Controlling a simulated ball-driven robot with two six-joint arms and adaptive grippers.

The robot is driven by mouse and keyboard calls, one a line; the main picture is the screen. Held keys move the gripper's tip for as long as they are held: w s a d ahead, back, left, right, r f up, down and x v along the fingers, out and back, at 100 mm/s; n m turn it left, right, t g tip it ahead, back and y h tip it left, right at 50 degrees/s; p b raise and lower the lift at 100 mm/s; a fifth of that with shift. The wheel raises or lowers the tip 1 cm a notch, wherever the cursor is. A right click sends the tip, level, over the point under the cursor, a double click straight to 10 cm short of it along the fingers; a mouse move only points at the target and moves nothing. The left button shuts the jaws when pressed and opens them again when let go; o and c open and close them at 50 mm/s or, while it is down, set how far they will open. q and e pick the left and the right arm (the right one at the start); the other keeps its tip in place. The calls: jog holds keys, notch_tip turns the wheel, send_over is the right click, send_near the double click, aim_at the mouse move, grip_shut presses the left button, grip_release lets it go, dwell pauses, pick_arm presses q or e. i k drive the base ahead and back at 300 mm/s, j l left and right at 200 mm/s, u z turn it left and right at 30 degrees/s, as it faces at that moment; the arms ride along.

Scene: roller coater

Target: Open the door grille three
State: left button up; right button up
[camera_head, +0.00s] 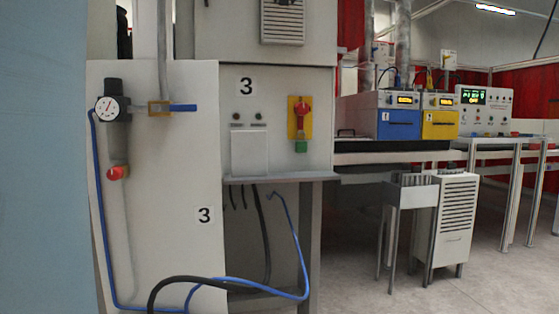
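A pale grey machine cabinet fills the left and middle. It bears a "3" label (246,86) on its upper control panel and another "3" label (205,215) on its lower side panel (160,225). A slatted grille (283,20) is at the top, cut off by the picture edge. No label shows on this grille, so I cannot tell from labels whether it is door grille three. A red rotary switch on a yellow plate (300,118) sits on the panel, above a green part. A blue-handled lever (182,107) is at the upper left. Neither of my grippers is in view.
A pressure gauge (108,108) and red knob (118,173) stick out at left. Blue and black hoses (190,284) loop low in front. A small metal table (410,192) and white slatted unit (456,225) stand right. Grey floor (480,285) is clear at lower right.

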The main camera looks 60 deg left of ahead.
aim_at(282, 22)
jog(key=k+l+u, duration=0.1)
jog(key=u, duration=2.8)
